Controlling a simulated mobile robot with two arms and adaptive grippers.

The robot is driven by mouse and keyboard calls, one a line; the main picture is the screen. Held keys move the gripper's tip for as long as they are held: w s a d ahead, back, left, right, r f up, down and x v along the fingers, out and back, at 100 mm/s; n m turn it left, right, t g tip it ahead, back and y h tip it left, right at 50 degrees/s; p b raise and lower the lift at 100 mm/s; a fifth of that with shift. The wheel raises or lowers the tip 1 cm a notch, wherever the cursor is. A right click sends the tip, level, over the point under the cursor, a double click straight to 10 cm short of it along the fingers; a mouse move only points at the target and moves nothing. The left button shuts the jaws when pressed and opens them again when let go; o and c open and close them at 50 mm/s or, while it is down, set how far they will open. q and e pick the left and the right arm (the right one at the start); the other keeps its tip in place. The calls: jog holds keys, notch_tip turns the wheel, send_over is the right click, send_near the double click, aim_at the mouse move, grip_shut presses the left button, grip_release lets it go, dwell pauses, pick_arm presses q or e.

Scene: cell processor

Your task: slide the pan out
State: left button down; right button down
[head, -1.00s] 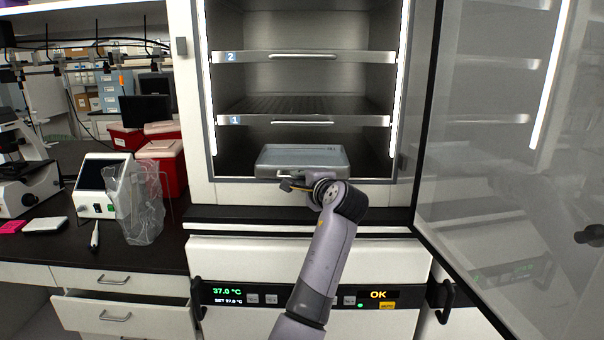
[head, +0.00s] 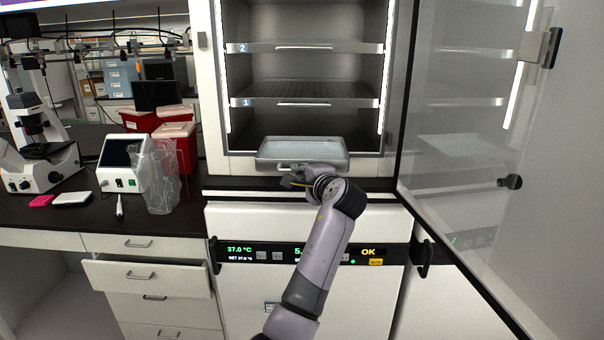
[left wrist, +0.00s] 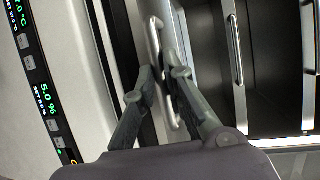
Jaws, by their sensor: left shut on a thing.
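The pan (head: 303,152) is a shallow grey metal tray at the bottom of the open incubator chamber in the head view. Its front sticks out past the chamber's front edge. My left gripper (head: 290,180) is at the pan's front, where the arm partly hides the handle. In the left wrist view the two fingers of my left gripper (left wrist: 164,80) are closed around the bar handle (left wrist: 155,40) of the pan. My right gripper is in neither view.
The incubator's glass door (head: 480,150) stands open on the right. Shelves 1 (head: 302,103) and 2 (head: 303,47) are above the pan. A display panel (head: 240,250) is below. A bench at the left holds a microscope (head: 35,150), and a drawer (head: 145,277) below it is partly open.

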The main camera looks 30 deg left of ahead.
pick_arm(q)
jog(key=c, duration=1.9)
grip_release()
jog(key=v, duration=1.2)
jog(key=shift+r, duration=0.1)
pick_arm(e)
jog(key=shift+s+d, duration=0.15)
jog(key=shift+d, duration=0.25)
